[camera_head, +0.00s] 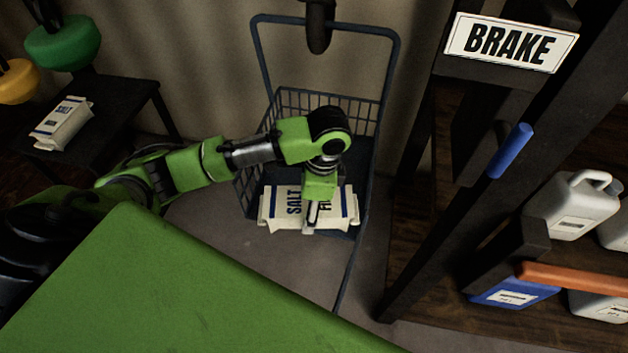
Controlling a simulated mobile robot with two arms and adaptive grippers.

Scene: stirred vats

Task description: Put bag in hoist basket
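A white salt bag (279,207) with blue stripes and lettering lies level at the near, open-looking side of the hoist basket (243,183). The basket is dark blue wire mesh with a tall frame, hanging from a dark hook. My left gripper (313,216) points down over the middle of the bag, with a finger against its near side; it appears shut on the bag. The far finger is hidden. I cannot tell whether the bag rests on the basket floor or is held above it. My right gripper is not in view.
Another salt bag (62,123) lies on a dark table (120,108) at the left. A brake sign (511,42) and blue handle (510,150) are on the dark frame at right. Shelves there hold white jugs (573,205) and a blue container (512,292).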

